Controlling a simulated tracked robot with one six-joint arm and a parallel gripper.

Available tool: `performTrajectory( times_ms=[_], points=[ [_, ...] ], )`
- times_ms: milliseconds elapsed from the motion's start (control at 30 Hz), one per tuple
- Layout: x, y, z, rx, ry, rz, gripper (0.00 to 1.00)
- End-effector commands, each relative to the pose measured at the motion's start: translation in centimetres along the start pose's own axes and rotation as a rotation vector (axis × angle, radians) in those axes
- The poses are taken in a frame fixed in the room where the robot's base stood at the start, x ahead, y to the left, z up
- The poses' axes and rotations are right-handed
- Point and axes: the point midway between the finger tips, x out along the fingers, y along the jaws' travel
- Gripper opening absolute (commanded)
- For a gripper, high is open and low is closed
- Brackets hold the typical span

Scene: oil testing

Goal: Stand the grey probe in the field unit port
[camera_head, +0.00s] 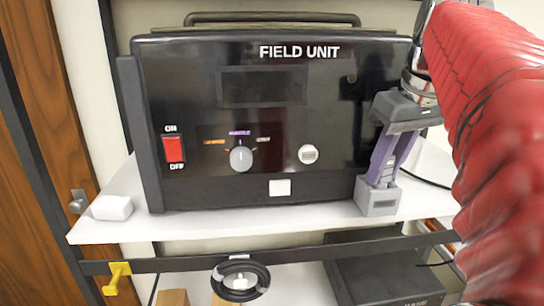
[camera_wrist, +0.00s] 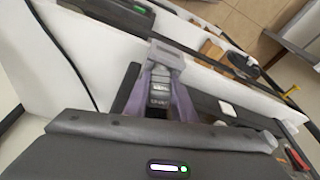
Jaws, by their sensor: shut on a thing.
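The black field unit (camera_head: 270,120) stands on a white shelf. My gripper (camera_head: 382,172) is at its right front corner, pointing down, with purple fingers. The fingers are shut on the grey probe (camera_wrist: 159,86), a dark ribbed piece between them in the wrist view; they hide most of it in the head view. A light grey block (camera_head: 377,199) is at the finger ends, close to the shelf's front edge; it also shows in the wrist view (camera_wrist: 165,56). I cannot tell whether this block is the port or part of the probe, nor whether the probe is seated.
The white shelf (camera_head: 235,212) has a small white block (camera_head: 112,207) at its left end. Below are a black ring (camera_head: 240,281), a yellow piece (camera_head: 117,279) and a dark box (camera_head: 385,275). The unit's front, with red switch (camera_head: 173,150) and knob (camera_head: 241,158), is close beside my fingers.

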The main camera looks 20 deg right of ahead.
Motion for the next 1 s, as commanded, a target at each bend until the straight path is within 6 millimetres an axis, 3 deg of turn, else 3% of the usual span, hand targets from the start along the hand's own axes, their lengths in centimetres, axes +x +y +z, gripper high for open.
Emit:
performTrajectory(
  times_ms=[133, 467, 1000],
  points=[
    [0.0, 0.0, 0.0, 0.0, 0.0, 0.0, 0.31],
    [-0.2, 0.0, 0.0, 0.001, -0.001, 0.0, 0.31],
    [-3.2, 0.0, 0.0, 0.0, 0.0, 0.0, 0.31]
  ],
)
